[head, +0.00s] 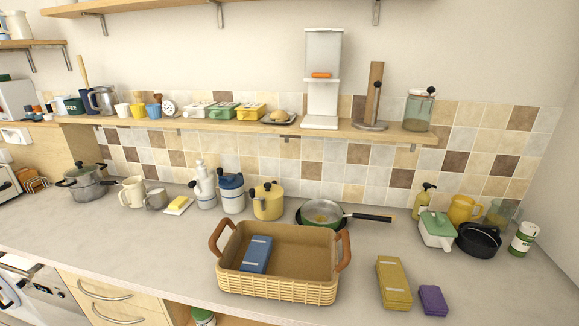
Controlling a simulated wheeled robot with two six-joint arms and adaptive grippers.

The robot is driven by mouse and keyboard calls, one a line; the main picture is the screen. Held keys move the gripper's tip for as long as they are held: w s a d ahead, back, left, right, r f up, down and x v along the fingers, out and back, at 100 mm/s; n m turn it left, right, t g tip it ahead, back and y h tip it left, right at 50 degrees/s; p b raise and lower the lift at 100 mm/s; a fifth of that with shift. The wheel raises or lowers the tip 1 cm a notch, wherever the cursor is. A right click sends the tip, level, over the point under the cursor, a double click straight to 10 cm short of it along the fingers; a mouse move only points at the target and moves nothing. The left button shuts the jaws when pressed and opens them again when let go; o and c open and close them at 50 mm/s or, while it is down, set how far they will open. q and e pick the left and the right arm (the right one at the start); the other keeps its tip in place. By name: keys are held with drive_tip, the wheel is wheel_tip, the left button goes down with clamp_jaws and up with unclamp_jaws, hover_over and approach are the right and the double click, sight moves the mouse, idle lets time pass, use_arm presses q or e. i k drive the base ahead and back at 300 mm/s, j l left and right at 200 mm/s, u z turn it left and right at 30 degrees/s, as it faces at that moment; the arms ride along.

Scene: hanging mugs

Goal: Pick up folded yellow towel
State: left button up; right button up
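A folded yellow towel (393,284) lies flat on the grey counter, right of the wicker basket. It is a long block with a small pale label. A smaller folded purple towel (433,300) lies just to its right, apart from it. A folded blue towel (257,254) rests inside the wicker basket (275,291), on its left side. Neither of my grippers shows in the head view.
Behind the basket a pan (323,213) points its black handle right. A green-and-white dish (436,230), a black pot (478,240) and a white can (523,239) stand at the back right.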

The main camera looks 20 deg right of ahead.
sight(396, 294)
drive_tip(key=z, duration=1.6)
